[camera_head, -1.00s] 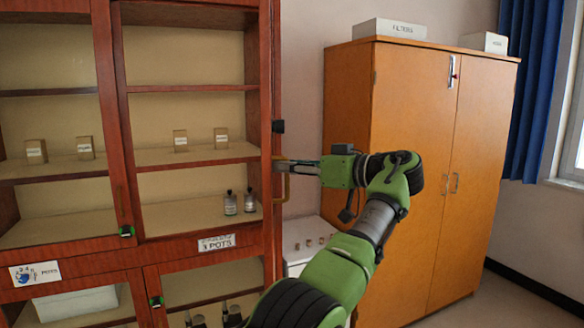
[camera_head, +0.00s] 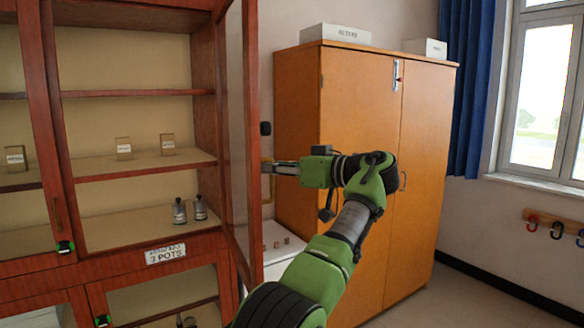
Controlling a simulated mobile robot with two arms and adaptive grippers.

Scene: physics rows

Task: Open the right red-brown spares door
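The right red-brown spares door (camera_head: 252,130) is a glazed wooden frame. It stands swung out from the cabinet, seen nearly edge-on, and the shelves to its left are uncovered. Its brass handle (camera_head: 267,186) shows just past the free edge, on the outer face. The fingertips are partly hidden by the door edge. My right gripper is not in view.
The shelves hold small boxes (camera_head: 167,144) and two bottles (camera_head: 180,211). An orange-brown cupboard (camera_head: 345,110) stands close behind my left arm. A low white unit (camera_head: 283,245) is behind the door. Floor at the lower right is clear.

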